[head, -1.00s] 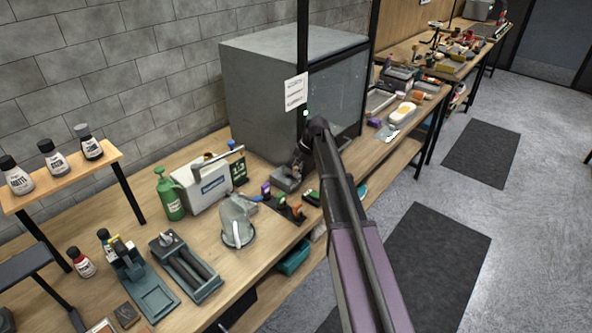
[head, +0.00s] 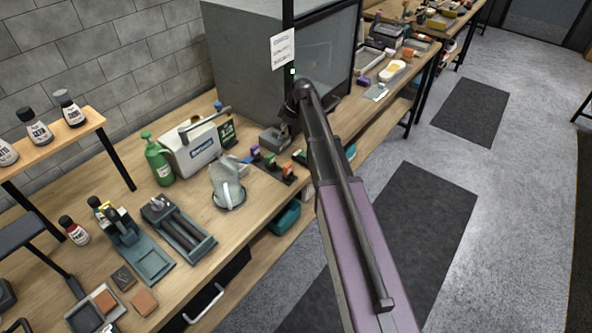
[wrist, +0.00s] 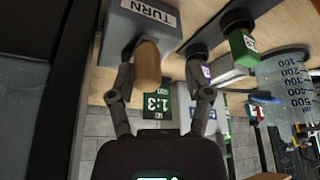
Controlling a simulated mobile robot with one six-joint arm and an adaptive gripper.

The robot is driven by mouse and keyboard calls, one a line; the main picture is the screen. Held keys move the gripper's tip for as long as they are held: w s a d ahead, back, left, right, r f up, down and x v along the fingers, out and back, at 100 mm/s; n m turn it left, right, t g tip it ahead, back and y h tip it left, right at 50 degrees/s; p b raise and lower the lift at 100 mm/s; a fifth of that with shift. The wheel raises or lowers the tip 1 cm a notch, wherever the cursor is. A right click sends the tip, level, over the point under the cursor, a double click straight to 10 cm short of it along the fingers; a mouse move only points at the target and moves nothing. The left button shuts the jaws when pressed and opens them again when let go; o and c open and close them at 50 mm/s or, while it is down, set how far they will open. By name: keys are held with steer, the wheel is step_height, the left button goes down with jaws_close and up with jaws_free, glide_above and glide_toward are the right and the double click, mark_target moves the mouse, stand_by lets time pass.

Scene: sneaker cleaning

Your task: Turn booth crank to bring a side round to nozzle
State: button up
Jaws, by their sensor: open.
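The grey booth (head: 238,62) with a dark glass front stands on the bench in the head view. A small grey crank base (head: 273,139) sits at its near foot, partly behind my arm. In the wrist view, a grey block with a TURN label (wrist: 150,12) is at the top, and a brown crank handle (wrist: 147,66) hangs in front of it. My gripper (wrist: 160,80) is open. The handle shows between its fingers, nearer the left finger; I cannot tell whether they touch. In the head view my arm hides most of my gripper. The nozzle is not clearly visible.
A green spray bottle (head: 158,160), a white box (head: 195,146) and a clear cup (head: 228,188) stand left of the crank base. Coloured pieces on a dark rack (head: 272,165) sit just in front of it. The floor on the right is free.

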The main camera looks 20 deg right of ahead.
steer(key=m, duration=0.1)
steer(key=a+m, duration=0.1)
steer(key=a+m+t, duration=0.1)
steer(key=m, duration=0.1)
steer(key=shift+s+h, duration=0.25)
steer(key=shift+h, duration=0.15)
steer(key=shift+w+a+m+t+h, duration=0.1)
steer(key=shift+a+m+t+h, duration=0.15)
steer(key=shift+m, duration=0.55)
steer(key=shift+a+m+t+h, duration=0.15)
steer(key=shift+a+m+t, duration=0.15)
steer(key=shift+m, duration=0.5)
steer(key=shift+a+r, duration=0.1)
steer(key=shift+r, duration=0.05)
steer(key=p+v, duration=1.3)
steer(key=v, duration=0.1)
steer(key=s+a+f+m+g, duration=0.1)
steer(key=s+m, duration=0.1)
steer(key=s, duration=0.6)
steer(key=s+f+m+g+h+b, duration=0.1)
steer(key=s+m, duration=0.1)
steer(key=s, duration=0.6)
steer(key=s+a+f+m+g+h+b, duration=0.1)
steer(key=s+f+m+g, duration=0.1)
steer(key=s, duration=0.6)
steer(key=shift+a, duration=0.4)
